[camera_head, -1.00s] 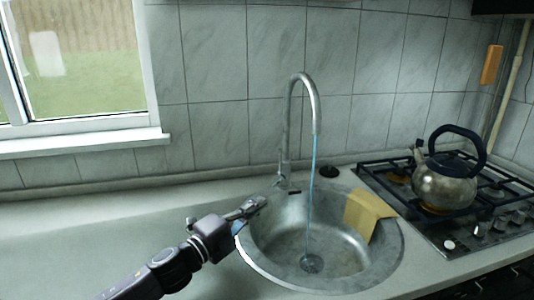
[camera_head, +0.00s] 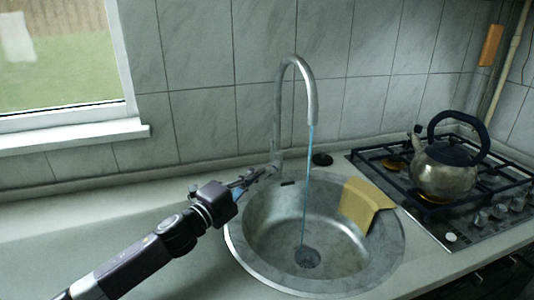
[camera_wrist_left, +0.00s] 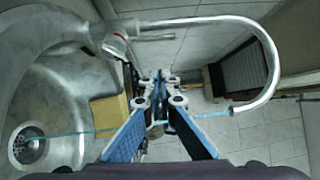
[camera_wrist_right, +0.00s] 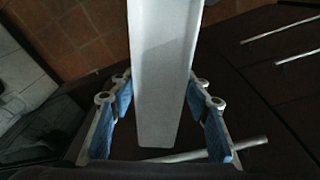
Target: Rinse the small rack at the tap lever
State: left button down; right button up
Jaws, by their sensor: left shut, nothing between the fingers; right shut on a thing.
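The curved metal tap (camera_head: 279,110) stands behind the round sink (camera_head: 235,240). A thin blue stream of water (camera_head: 304,200) falls from its spout to the drain. The tap lever (camera_wrist_left: 155,37) shows as a short rod at the tap base in the left wrist view. My left gripper (camera_head: 268,171) is shut and empty at the tap base; I cannot tell whether it touches the lever. My right gripper (camera_wrist_right: 165,110) is shut on a long pale flat thing (camera_wrist_right: 163,70), seen only in the right wrist view. I cannot tell whether it is the small rack.
A yellow cloth (camera_head: 362,203) hangs over the sink's right rim. A kettle (camera_head: 443,173) stands on the gas stove (camera_head: 400,178) at the right. The counter (camera_head: 60,235) left of the sink is bare. Dark cabinet fronts with bar handles (camera_wrist_right: 280,42) lie near my right gripper.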

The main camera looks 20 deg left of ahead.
aim_at(272, 152)
jog(key=shift+r+p, duration=0.4)
jog(key=shift+r, duration=0.25)
pick_arm(q)
jog(key=w+r, duration=0.1)
jog(key=w, duration=0.7)
jog(key=shift+w+d, duration=0.3)
jog(key=shift+w, duration=0.05)
pick_arm(e)
jog(key=shift+r, duration=0.1)
pick_arm(q)
jog(key=shift+w+a+r+p, duration=0.1)
jog(key=shift+r+p, duration=0.15)
jog(key=shift+p, duration=0.15)
pick_arm(e)
jog(key=shift+w+r, duration=0.1)
jog(key=shift+r, duration=0.1)
pick_arm(q)
jog(key=shift+w+a+r+p, duration=0.1)
jog(key=shift+w+r+p, duration=0.1)
jog(key=shift+w+p, duration=0.45)
pick_arm(e)
jog(key=shift+w+r, duration=0.45)
jog(key=shift+w, duration=0.1)
pick_arm(q)
jog(key=shift+w+a+f, duration=0.1)
jog(key=shift+w, duration=0.1)
pick_arm(e)
jog(key=shift+a, duration=0.1)
